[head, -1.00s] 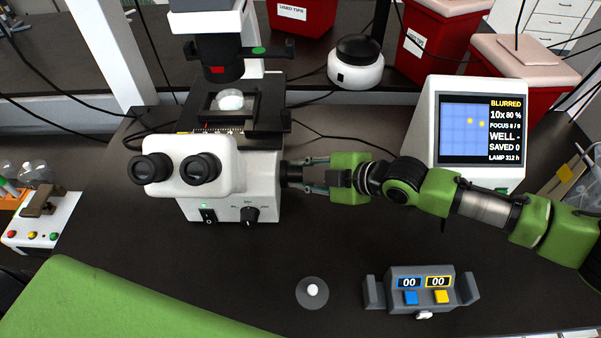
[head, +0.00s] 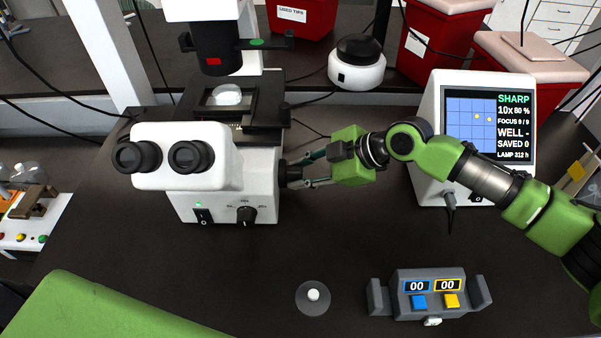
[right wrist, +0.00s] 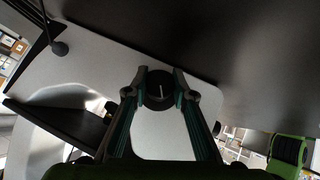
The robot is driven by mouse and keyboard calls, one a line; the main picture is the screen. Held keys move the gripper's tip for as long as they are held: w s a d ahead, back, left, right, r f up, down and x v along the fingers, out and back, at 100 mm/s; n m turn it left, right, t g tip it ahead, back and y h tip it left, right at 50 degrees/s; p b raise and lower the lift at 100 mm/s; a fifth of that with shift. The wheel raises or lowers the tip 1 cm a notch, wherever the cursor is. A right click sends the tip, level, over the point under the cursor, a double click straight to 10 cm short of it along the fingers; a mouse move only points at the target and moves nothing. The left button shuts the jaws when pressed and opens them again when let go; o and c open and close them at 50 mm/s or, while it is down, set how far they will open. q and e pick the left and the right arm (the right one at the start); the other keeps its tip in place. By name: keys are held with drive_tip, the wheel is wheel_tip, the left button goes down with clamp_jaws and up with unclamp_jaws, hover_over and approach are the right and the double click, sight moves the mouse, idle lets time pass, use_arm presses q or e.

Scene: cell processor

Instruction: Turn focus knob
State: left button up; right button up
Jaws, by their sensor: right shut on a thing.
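The focus knob (head: 283,174) is a black round knob on the right side of the white microscope (head: 205,160). In the right wrist view the knob (right wrist: 159,90) shows a pale line on its face and sits between my two fingertips. My right gripper (head: 295,173) is shut on the knob from the right. The monitor (head: 488,128) at the right reads SHARP, 10x, 80 %, FOCUS 9 / 9, WELL -, SAVED 0. My left gripper is out of view; only a green part of my left arm shows at lower left.
A grey counter box (head: 429,294) with blue and yellow buttons stands at the front right. A small white ball-topped disc (head: 313,297) lies left of it. Red bins (head: 525,80) stand at the back right.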

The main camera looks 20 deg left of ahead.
drive_tip(key=o, duration=1.1)
drive_tip(key=shift+d, duration=0.1)
drive_tip(key=v, duration=1.2)
drive_tip(key=shift+f, duration=0.1)
